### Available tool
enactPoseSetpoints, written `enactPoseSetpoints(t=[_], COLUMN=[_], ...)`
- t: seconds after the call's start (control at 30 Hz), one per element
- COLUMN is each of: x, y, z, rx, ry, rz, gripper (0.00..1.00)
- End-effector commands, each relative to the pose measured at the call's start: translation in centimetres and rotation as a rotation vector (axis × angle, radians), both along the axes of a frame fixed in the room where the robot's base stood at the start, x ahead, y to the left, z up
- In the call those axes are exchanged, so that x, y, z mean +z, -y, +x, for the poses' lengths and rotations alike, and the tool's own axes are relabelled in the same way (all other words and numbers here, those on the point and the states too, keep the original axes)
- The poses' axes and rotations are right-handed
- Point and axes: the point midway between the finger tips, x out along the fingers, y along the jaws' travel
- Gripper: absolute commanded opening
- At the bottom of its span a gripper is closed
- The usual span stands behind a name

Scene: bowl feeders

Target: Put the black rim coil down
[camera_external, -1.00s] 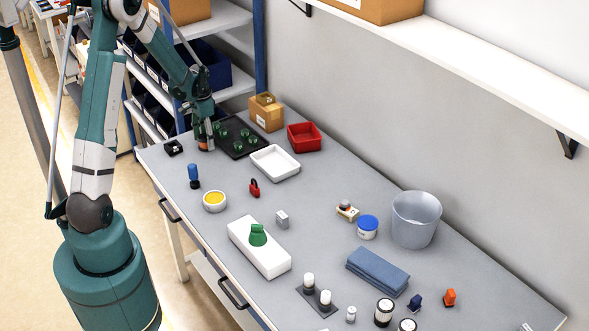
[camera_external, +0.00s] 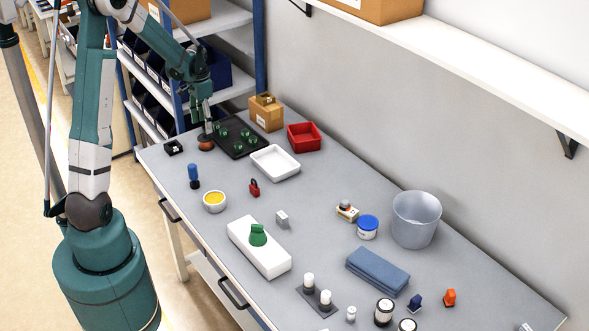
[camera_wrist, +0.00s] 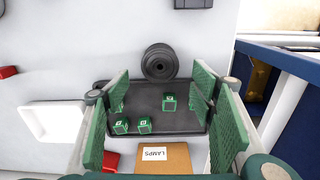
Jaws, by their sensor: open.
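The black rim coil (camera_external: 206,142) lies on the grey table at the near-left edge of the black tray (camera_external: 238,151), with a reddish-brown side showing. In the wrist view the coil (camera_wrist: 160,62) is a dark round disc with rings, lying flat by the tray's upper edge; I cannot tell whether they touch. My gripper (camera_external: 207,128) is just above the coil, pointing down. In the wrist view its green ribbed fingers (camera_wrist: 162,88) are spread wide with nothing between them, and the coil shows beyond their tips.
Several green cubes (camera_wrist: 169,102) sit in the black tray. A cardboard box (camera_external: 266,113) marked LAMPS, a red bin (camera_external: 304,138) and a white tray (camera_external: 275,162) stand close by. A small black holder (camera_external: 173,147) is left of the coil. Blue shelving (camera_external: 259,60) stands behind.

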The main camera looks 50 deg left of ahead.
Motion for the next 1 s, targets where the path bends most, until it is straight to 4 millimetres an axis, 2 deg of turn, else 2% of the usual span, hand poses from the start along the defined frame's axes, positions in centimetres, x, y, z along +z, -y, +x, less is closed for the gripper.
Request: enactPoseSetpoints(t=[0.1, 0.33, 1.0], x=[1.7, 3.6, 4.0], y=[0.0, 0.0, 0.0], z=[0.0, 0.0, 0.0], rx=[0.000, 0.000, 0.000], ry=[0.000, 0.000, 0.000], rz=[0.000, 0.000, 0.000], gripper=[0.56, 0.56, 0.56])
